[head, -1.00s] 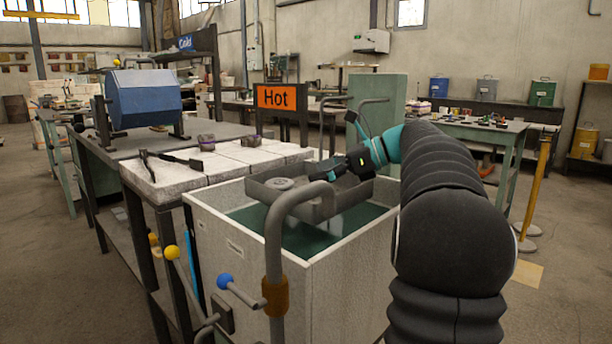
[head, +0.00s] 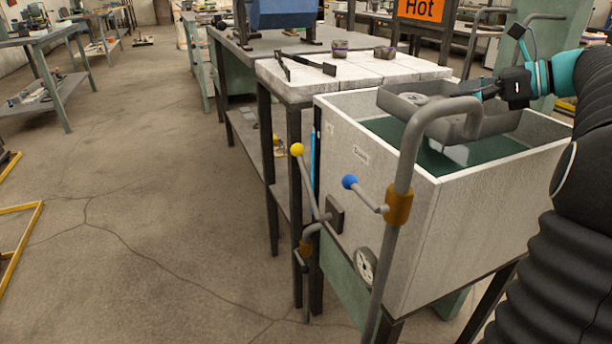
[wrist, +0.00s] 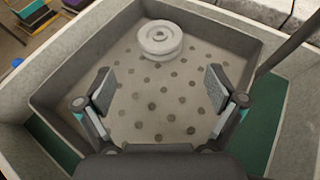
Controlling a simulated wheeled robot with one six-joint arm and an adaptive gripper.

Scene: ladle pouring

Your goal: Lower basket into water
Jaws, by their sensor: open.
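The grey basket (head: 398,101) sits at the top of the white tank, above the green water (head: 437,160). The wrist view shows its perforated floor (wrist: 185,72) with a round pale metal part (wrist: 160,38) lying near the far wall. My gripper (head: 480,92) is over the basket. In the wrist view my gripper (wrist: 160,90) has its two fingers spread wide with nothing between them. A bent grey pipe (head: 405,150) in front of the tank hides part of the basket in the head view.
The tank (head: 390,215) carries a lever with a yellow ball (head: 297,149) and one with a blue ball (head: 349,182). A white-topped bench (head: 350,72) with tongs (head: 300,64) adjoins it. Open floor (head: 150,220) lies to the left.

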